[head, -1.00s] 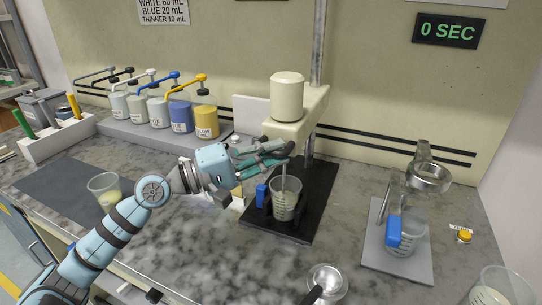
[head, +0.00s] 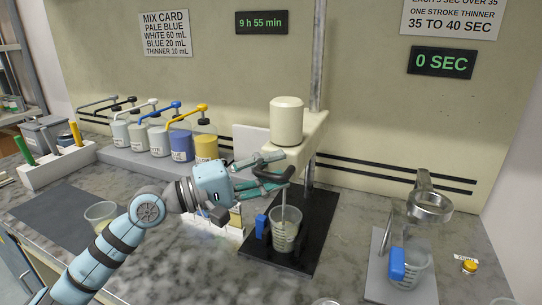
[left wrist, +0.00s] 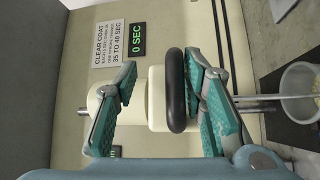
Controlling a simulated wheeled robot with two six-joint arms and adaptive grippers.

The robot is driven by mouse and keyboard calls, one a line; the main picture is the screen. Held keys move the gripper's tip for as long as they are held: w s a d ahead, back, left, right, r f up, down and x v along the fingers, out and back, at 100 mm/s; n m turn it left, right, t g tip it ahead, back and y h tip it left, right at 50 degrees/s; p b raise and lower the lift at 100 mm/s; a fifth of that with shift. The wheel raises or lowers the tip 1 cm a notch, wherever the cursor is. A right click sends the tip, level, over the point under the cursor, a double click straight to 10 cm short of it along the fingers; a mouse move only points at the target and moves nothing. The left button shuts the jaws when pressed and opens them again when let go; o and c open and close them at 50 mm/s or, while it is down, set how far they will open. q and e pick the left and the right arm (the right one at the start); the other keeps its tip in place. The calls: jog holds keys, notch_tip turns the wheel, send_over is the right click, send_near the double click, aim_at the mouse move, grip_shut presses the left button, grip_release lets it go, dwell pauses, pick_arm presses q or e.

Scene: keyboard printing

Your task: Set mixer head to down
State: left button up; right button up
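The mixer has a cream head (head: 300,140) with a cylindrical motor (head: 287,120) on top, on a grey post. A thin stirring shaft hangs from it to a clear measuring cup (head: 286,236) with a blue handle, on the black base (head: 312,212). My left gripper (head: 267,173) is open beside the head's lower front. In the left wrist view, its teal fingers (left wrist: 172,100) stand apart on either side of a black rounded handle (left wrist: 176,90); contact is not clear. The cup also shows there at the right (left wrist: 300,85). My right gripper is out of view.
Paint pump jars (head: 182,145) stand on a grey ledge at the back left. A clear cup (head: 101,215) is on the left.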

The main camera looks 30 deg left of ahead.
aim_at(271, 136)
pick_arm(q)
notch_tip(271, 136, up, 7)
jog(key=shift+f, duration=0.1)
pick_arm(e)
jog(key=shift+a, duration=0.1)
pick_arm(q)
jog(key=shift+s+a+f+b, duration=0.1)
jog(key=shift+f+b, duration=0.05)
jog(key=shift+b, duration=0.25)
pick_arm(e)
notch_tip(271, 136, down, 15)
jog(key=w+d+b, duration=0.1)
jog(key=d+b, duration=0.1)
jog(key=b, duration=1.3)
pick_arm(q)
jog(key=b+v, duration=0.3)
jog(key=v, duration=1.3)
jog(key=shift+b, duration=0.3)
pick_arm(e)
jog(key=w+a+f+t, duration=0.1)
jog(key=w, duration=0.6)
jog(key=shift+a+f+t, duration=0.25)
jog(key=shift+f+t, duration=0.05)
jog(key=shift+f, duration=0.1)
pick_arm(q)
jog(key=shift+s, duration=0.15)
